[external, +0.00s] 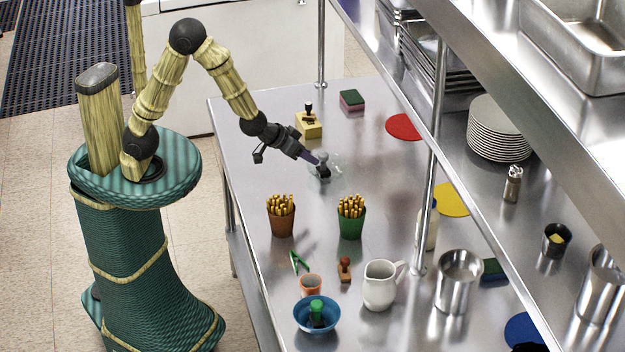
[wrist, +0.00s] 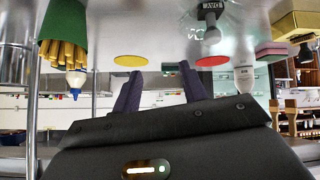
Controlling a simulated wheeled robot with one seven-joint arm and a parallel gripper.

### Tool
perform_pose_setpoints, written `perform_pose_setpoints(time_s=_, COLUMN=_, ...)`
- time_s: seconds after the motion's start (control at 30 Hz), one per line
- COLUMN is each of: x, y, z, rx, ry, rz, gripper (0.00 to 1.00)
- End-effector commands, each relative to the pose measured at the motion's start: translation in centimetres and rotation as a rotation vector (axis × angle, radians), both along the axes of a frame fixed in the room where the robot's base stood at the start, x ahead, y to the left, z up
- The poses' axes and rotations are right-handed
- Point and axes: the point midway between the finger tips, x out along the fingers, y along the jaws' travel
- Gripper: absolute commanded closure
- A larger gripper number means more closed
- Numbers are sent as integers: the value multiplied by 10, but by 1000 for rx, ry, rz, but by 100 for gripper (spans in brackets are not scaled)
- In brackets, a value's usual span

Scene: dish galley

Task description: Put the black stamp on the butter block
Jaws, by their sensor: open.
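The butter block (external: 311,130) is a yellow block near the table's far left edge. A stamp with a black handle (external: 308,106) stands upright on it. Both show at the right edge of the wrist view, where the block (wrist: 300,22) appears upside down. My gripper (external: 322,163) is low over the table, to the right of and nearer than the block. Its two purple fingers (wrist: 158,88) are apart with nothing between them. A grey-handled stamp with a dark base (wrist: 209,14) stands on the table close to the fingertips; in the external view the gripper partly hides it.
Brown (external: 282,220) and green (external: 351,222) pots of yellow sticks stand nearer the front. A pink-green sponge (external: 352,101) and red disc (external: 404,127) lie behind. A brown stamp (external: 345,269), white jug (external: 380,287) and blue bowl (external: 301,326) stand in front. A shelf post (external: 431,200) rises right.

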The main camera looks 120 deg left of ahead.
Motion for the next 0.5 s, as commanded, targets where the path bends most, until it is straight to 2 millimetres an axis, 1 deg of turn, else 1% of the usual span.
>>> perform_pose_setpoints(time_s=0.03, x=6, y=-42, z=5, rx=-48, ry=24, rz=-136, gripper=57)
perform_pose_setpoints(time_s=0.07, x=6, y=-65, z=5, rx=-74, ry=49, rz=-215, gripper=57)
perform_pose_setpoints(time_s=0.1, x=3, y=-94, z=6, rx=-107, ry=85, rz=-316, gripper=57)
perform_pose_setpoints(time_s=0.17, x=-8, y=-137, z=8, rx=-145, ry=151, rz=-464, gripper=57)
perform_pose_setpoints(time_s=0.2, x=-19, y=-162, z=8, rx=-165, ry=205, rz=-558, gripper=57)
perform_pose_setpoints(time_s=0.23, x=-29, y=-180, z=9, rx=-174, ry=246, rz=-627, gripper=57)
perform_pose_setpoints(time_s=0.27, x=-41, y=-195, z=9, rx=-181, ry=292, rz=-692, gripper=57)
perform_pose_setpoints(time_s=0.3, x=-57, y=-212, z=9, rx=-184, ry=351, rz=-771, gripper=57)
perform_pose_setpoints(time_s=0.33, x=-70, y=-223, z=9, rx=-184, ry=397, rz=-825, gripper=57)
perform_pose_setpoints(time_s=0.4, x=-94, y=-238, z=10, rx=-173, ry=488, rz=-919, gripper=57)
perform_pose_setpoints(time_s=0.5, x=-116, y=-246, z=11, rx=-156, ry=571, rz=-991, gripper=57)
